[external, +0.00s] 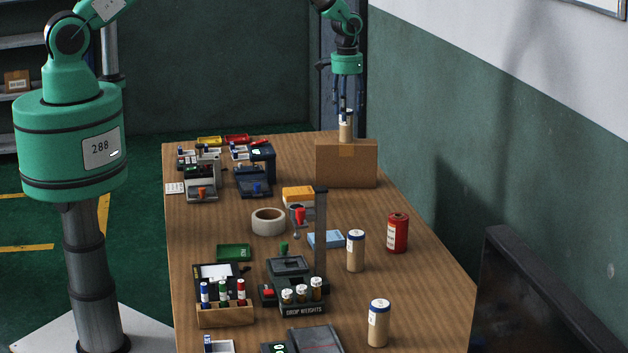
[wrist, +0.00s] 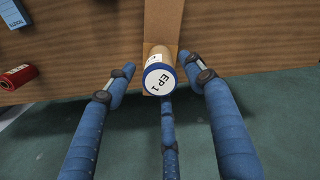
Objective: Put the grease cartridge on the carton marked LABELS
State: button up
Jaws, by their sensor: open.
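A tan cartridge stands upright on the brown carton, at the far end of the table; its body (external: 346,128) shows in the external view. The wrist view shows its white, blue-rimmed end marked EP 1 (wrist: 159,79). The carton (external: 340,170) has a strip of tape at its top edge; I can read no LABELS marking on the face in view. My gripper (external: 347,107) points down just above the carton, at the cartridge's top. In the wrist view its open blue fingers (wrist: 160,72) spread around the cartridge's end, with gaps at left and right.
Two similar tan cartridges (external: 356,252) (external: 378,325) and a red can (external: 397,234) stand on the table's right side. A tape roll (external: 268,222), a dark upright post (external: 321,235) and several devices fill the middle and left.

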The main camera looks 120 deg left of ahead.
jog(key=shift+r+b, duration=0.5)
jog(key=shift+r, duration=3.05)
